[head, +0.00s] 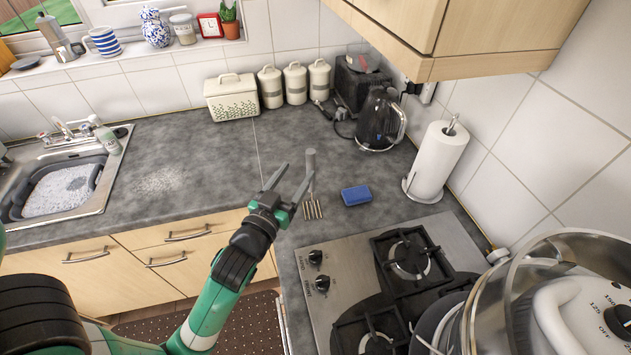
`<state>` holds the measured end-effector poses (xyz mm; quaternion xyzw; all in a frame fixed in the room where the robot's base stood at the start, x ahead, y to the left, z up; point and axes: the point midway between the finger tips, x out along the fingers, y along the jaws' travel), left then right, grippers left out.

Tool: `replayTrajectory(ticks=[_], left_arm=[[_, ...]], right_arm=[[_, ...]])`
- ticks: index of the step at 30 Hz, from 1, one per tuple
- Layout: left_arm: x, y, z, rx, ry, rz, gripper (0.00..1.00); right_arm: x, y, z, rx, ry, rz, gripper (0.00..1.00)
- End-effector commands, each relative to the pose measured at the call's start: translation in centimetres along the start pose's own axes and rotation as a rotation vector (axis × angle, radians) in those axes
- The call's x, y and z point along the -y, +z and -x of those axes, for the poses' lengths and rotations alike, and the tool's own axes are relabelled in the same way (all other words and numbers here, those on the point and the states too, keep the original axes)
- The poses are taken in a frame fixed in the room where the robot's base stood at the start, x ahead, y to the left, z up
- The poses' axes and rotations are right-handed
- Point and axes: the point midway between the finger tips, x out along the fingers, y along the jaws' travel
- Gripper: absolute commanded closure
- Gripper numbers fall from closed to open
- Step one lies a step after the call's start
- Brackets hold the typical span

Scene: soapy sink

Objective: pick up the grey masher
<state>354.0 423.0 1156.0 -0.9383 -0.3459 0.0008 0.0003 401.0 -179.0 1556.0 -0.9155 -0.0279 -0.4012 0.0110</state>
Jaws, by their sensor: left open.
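The grey masher (311,170) is on the worktop in the corner, with its grey handle pointing to the back and its slotted metal head (313,209) toward the front. My left gripper (291,173) is open, with its two fingers pointing to the back. One finger lies to the left of the masher, and the other overlaps its shaft in the picture. I cannot tell whether they touch. My right gripper is not in view.
A blue sponge (356,195) lies right of the masher. The hob (330,262) is in front, a black kettle (381,120) and paper towel roll (436,162) stand right. The soapy sink (62,187) is at the left. Worktop (205,165) between sink and masher is mostly clear.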

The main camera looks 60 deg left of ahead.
Motion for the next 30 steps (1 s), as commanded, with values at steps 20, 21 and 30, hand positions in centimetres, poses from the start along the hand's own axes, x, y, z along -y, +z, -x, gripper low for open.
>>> replayTrajectory(ticks=[20, 21, 30], left_arm=[[-0.1, 0.1, -7.9, 0.0, 0.0, 0.0, 0.34], [-0.1, 0.2, -8.6, 0.0, 0.0, 0.0, 0.34], [-0.1, 0.5, -11.6, -0.002, 0.002, 0.001, 0.34]], right_arm=[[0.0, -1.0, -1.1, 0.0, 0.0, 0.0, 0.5], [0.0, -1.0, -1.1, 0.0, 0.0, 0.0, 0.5], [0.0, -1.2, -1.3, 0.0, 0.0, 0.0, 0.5]])
